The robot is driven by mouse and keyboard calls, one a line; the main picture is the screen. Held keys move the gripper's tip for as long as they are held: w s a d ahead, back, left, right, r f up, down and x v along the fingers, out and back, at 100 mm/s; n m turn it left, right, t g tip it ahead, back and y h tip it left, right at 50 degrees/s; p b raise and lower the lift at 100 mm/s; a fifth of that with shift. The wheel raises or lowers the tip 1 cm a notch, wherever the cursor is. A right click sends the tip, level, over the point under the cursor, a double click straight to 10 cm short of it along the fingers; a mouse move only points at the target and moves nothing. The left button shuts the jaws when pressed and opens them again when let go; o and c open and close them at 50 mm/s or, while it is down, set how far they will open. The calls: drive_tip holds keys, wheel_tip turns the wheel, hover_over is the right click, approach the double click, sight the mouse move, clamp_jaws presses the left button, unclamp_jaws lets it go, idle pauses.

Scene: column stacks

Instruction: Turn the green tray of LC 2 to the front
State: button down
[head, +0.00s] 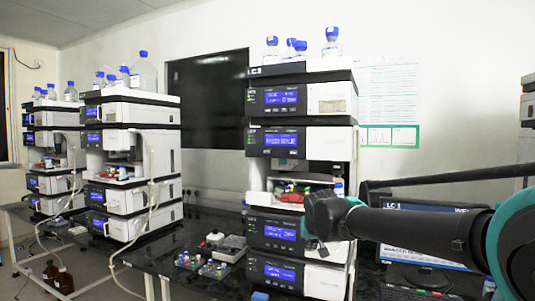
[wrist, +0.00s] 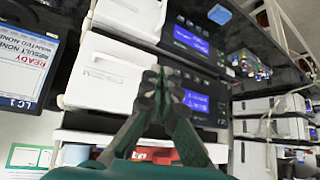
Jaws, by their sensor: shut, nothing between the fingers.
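I cannot make out a green tray for certain. The nearer column stack (head: 302,140) has an open bay (head: 318,170) with small red and green items (head: 290,191) in it; its label starts with LC, the number is unclear. A second stack (head: 130,155) stands to its left, with coloured items (head: 112,172) in its open bay; no label is readable. My gripper shows in the wrist view (wrist: 158,84), shut and empty, in front of the nearer stack's lower modules. A red thing (wrist: 150,155) shows behind its fingers. In the head view my arm hides its tips.
A monitor reading LC1 (wrist: 30,70) stands beside the nearer stack; it also shows in the head view (head: 425,235). Blue-capped bottles (head: 332,41) stand on the stacks. Loose vials and small racks (head: 208,262) lie on the dark bench between the stacks.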

sight(265, 151)
drive_tip(key=w+a+r+t+y, duration=0.1)
drive_tip(key=w+a+r, duration=0.1)
drive_tip(key=a+r, duration=0.4)
drive_tip(key=w+a+r+t+y, duration=0.1)
drive_tip(key=w+a+r, duration=0.1)
drive_tip(key=a+r, duration=0.5)
drive_tip(key=w+a+r+t+y, duration=0.1)
drive_tip(key=w+a+r, duration=0.2)
drive_tip(key=r, duration=1.3)
drive_tip(key=a, duration=0.3)
drive_tip(key=shift+a+r+n+t+y, duration=0.3)
drive_tip(key=shift+r+n, duration=0.05)
drive_tip(key=shift+n, duration=0.05)
drive_tip(key=shift+w+d, duration=0.5)
drive_tip(key=shift+w, duration=0.85)
drive_tip(key=shift+w+d, duration=0.55)
drive_tip(key=shift+w, duration=0.85)
drive_tip(key=shift+w+d, duration=0.5)
drive_tip(key=shift+w, duration=0.85)
drive_tip(key=shift+w, duration=0.1)
drive_tip(key=shift+w+d, duration=0.1)
drive_tip(key=shift+w, duration=0.2)
